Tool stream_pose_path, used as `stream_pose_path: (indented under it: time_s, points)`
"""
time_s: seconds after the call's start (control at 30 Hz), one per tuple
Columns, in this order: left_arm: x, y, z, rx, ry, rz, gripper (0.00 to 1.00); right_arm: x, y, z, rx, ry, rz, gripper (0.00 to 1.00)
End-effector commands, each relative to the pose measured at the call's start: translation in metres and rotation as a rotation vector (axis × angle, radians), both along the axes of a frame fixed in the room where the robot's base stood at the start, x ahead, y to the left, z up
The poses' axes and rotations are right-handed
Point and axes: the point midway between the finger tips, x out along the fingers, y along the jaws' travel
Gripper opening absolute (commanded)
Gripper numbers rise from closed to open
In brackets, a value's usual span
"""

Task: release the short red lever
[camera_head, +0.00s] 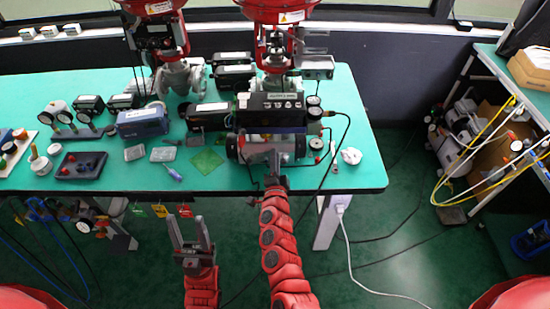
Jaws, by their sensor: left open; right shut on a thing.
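The valve positioner (270,108) is a black box above a grey cylindrical actuator (258,150) near the front edge of the green table. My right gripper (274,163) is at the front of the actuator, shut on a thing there. I take this to be the short red lever, but the fingers hide it and its red colour cannot be made out. My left gripper (188,232) is open and empty, its fingers pointing up, in front of and below the table edge.
The green table (345,115) holds a blue box (142,122), several gauges and a blue-handled screwdriver (172,172). A crumpled white piece (351,156) lies at the right. Coloured tags (160,211) hang at the front edge.

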Motion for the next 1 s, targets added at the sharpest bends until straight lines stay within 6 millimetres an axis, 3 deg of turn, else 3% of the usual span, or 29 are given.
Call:
stream_pose_path:
  time_s: [0.03, 0.07, 0.2, 0.5, 0.67, 1.0]
  points:
    - [0.0, 0.0, 0.0, 0.0, 0.0, 0.0, 0.5, 0.0, 0.001, 0.0, 0.0, 0.001, 0.002, 0.0]
    - [0.0, 0.0, 0.0, 0.0, 0.0, 0.0, 0.5, 0.0, 0.001, 0.0, 0.0, 0.001, 0.002, 0.19]
    - [0.0, 0.0, 0.0, 0.0, 0.0, 0.0, 0.5, 0.0, 0.0, 0.0, 0.001, 0.0, 0.001, 0.43]
    - [0.0, 0.0, 0.0, 0.0, 0.0, 0.0, 0.5, -0.001, 0.0, 0.0, 0.001, 0.0, 0.001, 0.43]
    - [0.0, 0.0, -0.004, 0.0, 0.0, 0.0, 0.5, -0.012, 0.001, -0.002, 0.002, 0.001, 0.002, 0.43]
    - [0.0, 0.0, -0.021, 0.0, 0.0, 0.0, 0.5, -0.081, 0.002, -0.005, 0.003, 0.002, 0.002, 0.43]
